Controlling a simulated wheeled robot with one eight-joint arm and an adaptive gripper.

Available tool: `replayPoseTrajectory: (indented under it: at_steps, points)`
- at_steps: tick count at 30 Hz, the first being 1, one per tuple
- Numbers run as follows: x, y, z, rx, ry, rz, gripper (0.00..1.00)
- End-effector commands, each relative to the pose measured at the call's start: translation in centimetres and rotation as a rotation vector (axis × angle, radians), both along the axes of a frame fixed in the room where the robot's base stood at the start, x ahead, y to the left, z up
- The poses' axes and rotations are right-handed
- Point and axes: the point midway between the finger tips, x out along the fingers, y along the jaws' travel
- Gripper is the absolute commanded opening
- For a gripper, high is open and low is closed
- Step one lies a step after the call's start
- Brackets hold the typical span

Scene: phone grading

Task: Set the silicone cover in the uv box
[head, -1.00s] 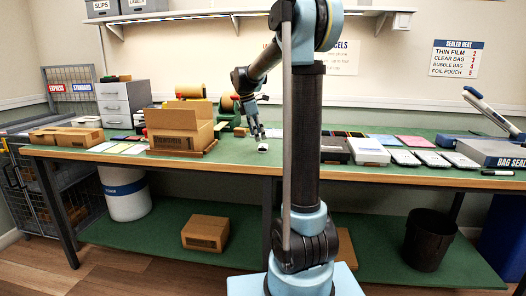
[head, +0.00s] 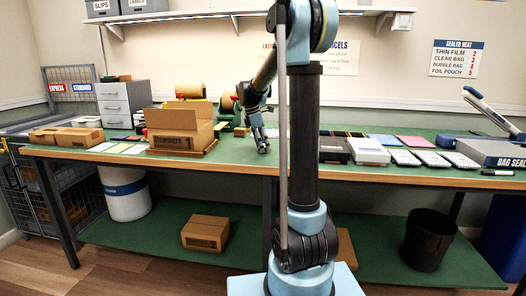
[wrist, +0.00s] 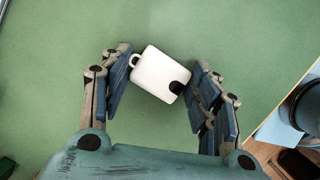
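The white silicone cover (wrist: 158,72) lies on the green bench top in the wrist view, tilted, with a small loop at its upper left corner and a black spot at its right end. My gripper (wrist: 160,82) is open, with one finger on each side of the cover. The right finger is very close to the cover's black-spotted end; I cannot tell whether it touches. In the head view my gripper (head: 262,148) points down at the bench and hides the cover. I cannot pick out the uv box for certain.
An open cardboard box (head: 180,128) stands left of my gripper. A dark box (head: 334,150) and a white box (head: 368,151) stand to the right, beyond my arm. Bare green bench surrounds the cover. The bench's wooden edge shows at right in the wrist view (wrist: 290,105).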

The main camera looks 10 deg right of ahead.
Motion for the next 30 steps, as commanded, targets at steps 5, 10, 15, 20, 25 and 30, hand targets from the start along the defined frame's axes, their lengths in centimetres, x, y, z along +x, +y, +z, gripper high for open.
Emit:
replayPoseTrajectory:
  at_steps: [5, 10, 15, 20, 25, 30]
  points:
    - [0.0, 0.0, 0.0, 0.000, 0.000, 0.000, 0.34]
    - [0.0, 0.0, 0.0, 0.000, 0.000, 0.000, 0.34]
    - [0.0, 0.0, 0.9, 0.000, 0.000, 0.000, 0.34]
    - [0.0, 0.0, 3.3, 0.000, 0.000, 0.000, 0.34]
    - [0.0, 0.0, 6.3, 0.000, 0.000, 0.000, 0.34]
    - [0.0, 0.0, 8.7, 0.000, 0.000, 0.000, 0.34]
